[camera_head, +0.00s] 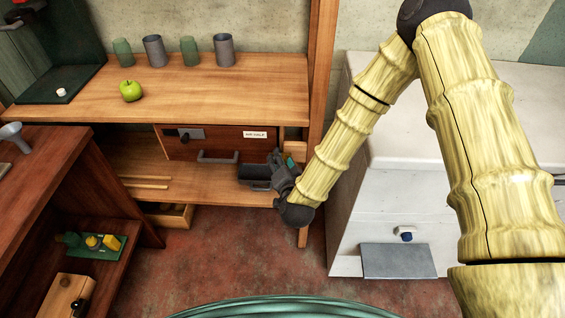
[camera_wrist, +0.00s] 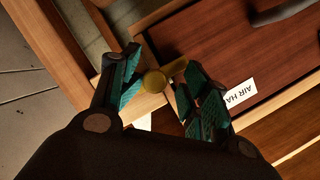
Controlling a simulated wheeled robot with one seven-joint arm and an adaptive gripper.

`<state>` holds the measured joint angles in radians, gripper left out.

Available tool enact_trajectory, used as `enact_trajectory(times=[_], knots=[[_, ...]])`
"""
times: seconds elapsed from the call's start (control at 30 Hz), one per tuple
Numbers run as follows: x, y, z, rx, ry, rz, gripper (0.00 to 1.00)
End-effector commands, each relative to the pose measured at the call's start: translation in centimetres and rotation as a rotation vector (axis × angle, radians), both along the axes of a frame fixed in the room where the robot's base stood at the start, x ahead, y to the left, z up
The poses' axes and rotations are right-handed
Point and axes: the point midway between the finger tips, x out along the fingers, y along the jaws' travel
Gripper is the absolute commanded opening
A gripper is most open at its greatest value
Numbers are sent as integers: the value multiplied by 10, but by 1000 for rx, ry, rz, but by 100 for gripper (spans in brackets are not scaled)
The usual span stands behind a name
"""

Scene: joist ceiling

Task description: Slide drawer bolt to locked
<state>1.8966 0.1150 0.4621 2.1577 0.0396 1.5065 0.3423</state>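The wooden drawer front (camera_head: 215,147) sits under the shelf top, with a grey bar handle (camera_head: 218,157) and a white label (camera_head: 255,134). The wrist view shows the drawer (camera_wrist: 230,50) up close, with part of its label (camera_wrist: 240,92). A brass bolt with a round knob (camera_wrist: 154,81) lies at the drawer's end by the pale wood frame. My gripper (camera_wrist: 160,75) is open, with its teal-padded fingers on either side of the knob; I cannot tell if they touch it.
A grey plate with a dark knob (camera_head: 188,134) is on the drawer's left. A green apple (camera_head: 131,90) and several cups (camera_head: 153,51) stand on the shelf top. A wooden post (camera_head: 320,75) and white cabinet (camera_head: 385,200) are close on the right. Floor (camera_head: 225,250) is clear in front.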

Motion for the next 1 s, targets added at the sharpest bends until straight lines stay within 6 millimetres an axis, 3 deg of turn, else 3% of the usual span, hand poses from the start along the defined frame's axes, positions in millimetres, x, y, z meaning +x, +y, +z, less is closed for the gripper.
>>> enact_trajectory(times=[0.47, 1.0], knots=[[-7, -2, 2, -1, 1, -2, 44], [-91, -14, 25, -1, 3, -1, 44]])
